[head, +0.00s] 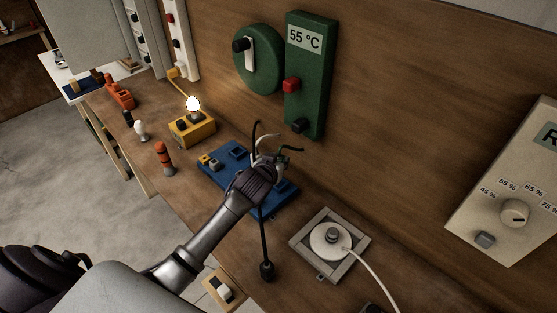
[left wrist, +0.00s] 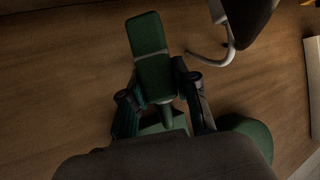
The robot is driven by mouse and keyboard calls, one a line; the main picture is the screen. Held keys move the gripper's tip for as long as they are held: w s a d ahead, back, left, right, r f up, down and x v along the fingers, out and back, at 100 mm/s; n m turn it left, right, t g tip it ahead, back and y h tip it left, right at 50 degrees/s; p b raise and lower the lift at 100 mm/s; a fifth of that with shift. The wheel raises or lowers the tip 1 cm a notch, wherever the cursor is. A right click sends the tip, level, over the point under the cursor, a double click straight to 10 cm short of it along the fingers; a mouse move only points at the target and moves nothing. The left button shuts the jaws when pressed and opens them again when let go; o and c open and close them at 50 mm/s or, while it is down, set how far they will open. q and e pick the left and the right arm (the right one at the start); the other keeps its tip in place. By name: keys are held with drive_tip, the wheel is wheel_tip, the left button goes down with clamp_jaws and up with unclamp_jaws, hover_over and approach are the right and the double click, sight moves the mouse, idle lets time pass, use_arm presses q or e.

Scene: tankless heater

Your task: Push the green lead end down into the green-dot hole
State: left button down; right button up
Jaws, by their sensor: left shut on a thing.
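My left gripper (head: 276,162) is over the right part of the blue block (head: 222,180), its fingers partly hidden by the hand. A black lead (head: 256,132) and a white lead (head: 266,140) curve up beside it, with a green piece (head: 284,149) at the fingertips. In the left wrist view the gripper (left wrist: 153,85) is shut on a green body, apparently the green lead end (left wrist: 150,55). A narrow tip shows below it. The white lead also shows in that view (left wrist: 213,55). I cannot make out the green-dot hole; the hand covers part of the block.
A yellow lamp box (head: 192,130) and orange-banded tool (head: 164,158) stand left. A grey square frame with a white disc (head: 330,238) lies right. A green 55 °C panel (head: 310,80) is on the wall.

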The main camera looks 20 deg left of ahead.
use_arm(q)
drive_tip(key=shift+w+a+r+m+h+p, duration=0.1)
drive_tip(key=shift+a+r+m+h+p, duration=0.05)
drive_tip(key=shift+m+h+p, duration=0.3)
drive_tip(key=shift+w+a+m+h+p, duration=0.1)
drive_tip(key=shift+m+h+p, duration=0.4)
drive_tip(key=shift+m+h, duration=0.3)
drive_tip(key=shift+m+h+b, duration=0.3)
drive_tip(key=shift+m+h, duration=0.35)
drive_tip(key=shift+h, duration=0.2)
drive_tip(key=f+m+h+b, duration=0.1)
drive_tip(key=b, duration=0.2)
drive_tip(key=shift+w+f+g+h, duration=0.15)
drive_tip(key=shift+f+g+h, duration=0.25)
drive_tip(key=shift+f+b, duration=0.6)
drive_tip(key=shift+f, duration=0.4)
drive_tip(key=shift+f, duration=0.15)
drive_tip(key=shift+f, duration=0.25)
